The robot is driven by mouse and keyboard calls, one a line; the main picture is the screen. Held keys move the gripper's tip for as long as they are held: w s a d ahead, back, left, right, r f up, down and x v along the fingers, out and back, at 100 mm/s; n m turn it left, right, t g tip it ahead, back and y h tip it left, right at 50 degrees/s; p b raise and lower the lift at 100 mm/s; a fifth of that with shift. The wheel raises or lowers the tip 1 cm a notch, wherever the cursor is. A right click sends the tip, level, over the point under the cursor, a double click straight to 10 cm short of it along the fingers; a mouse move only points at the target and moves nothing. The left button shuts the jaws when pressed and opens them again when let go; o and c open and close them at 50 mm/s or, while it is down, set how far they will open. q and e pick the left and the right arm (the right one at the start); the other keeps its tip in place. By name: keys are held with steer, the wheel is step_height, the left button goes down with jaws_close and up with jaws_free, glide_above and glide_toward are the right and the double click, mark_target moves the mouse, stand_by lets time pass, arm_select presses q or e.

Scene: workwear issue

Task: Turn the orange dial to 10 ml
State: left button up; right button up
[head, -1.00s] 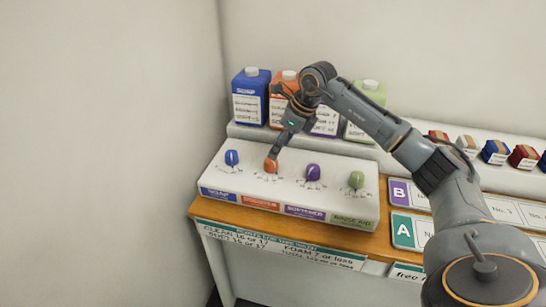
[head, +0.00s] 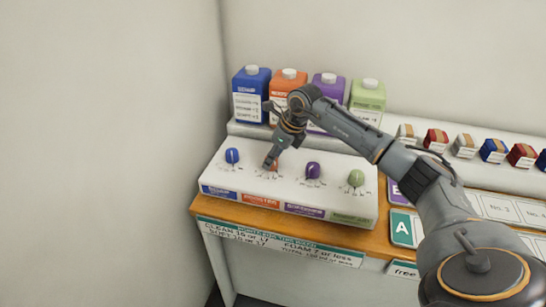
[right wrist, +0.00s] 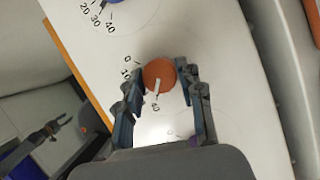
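The orange dial (head: 274,166) is second from the left on the white sloped dispenser panel (head: 330,185). My right gripper (head: 268,164) comes down over it and hides part of it. In the right wrist view the orange dial (right wrist: 158,72) sits between the two fingertips of my right gripper (right wrist: 160,70), which appear to touch it on both sides. The dial's white pointer faces the lower side, toward the 40 mark. The 0 and 10 marks show left of the dial; marks between are hidden behind a finger. A dark forked part, apparently my left gripper (right wrist: 45,132), shows at lower left.
Blue (head: 232,156), purple (head: 313,170) and green (head: 356,178) dials share the panel. Blue, orange, purple and green bottles (head: 367,97) stand behind it. Rolled goods and lettered signs (head: 404,230) lie to the right. A wall closes the left side.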

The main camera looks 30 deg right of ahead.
steer(key=shift+m, duration=0.4)
steer(key=m+h, duration=0.1)
steer(key=m, duration=0.2)
steer(key=shift+a+t+b, duration=0.1)
steer(key=shift+t+b, duration=0.2)
steer(key=shift+b, duration=0.1)
steer(key=m+h+b, duration=0.1)
steer(key=m+h, duration=0.1)
steer(key=m, duration=0.1)
steer(key=shift+a+m, duration=0.1)
steer(key=shift+m, duration=0.2)
steer(key=m+h+b, duration=0.1)
steer(key=m, duration=0.2)
steer(key=shift+w+a+m, duration=0.1)
steer(key=shift+m, duration=0.2)
steer(key=shift+r+m+g+h+b, duration=0.1)
steer(key=shift+m+g+h+b, duration=0.6)
steer(key=shift+m, duration=1.2)
steer(key=o, duration=1.1)
steer(key=shift+o, duration=0.2)
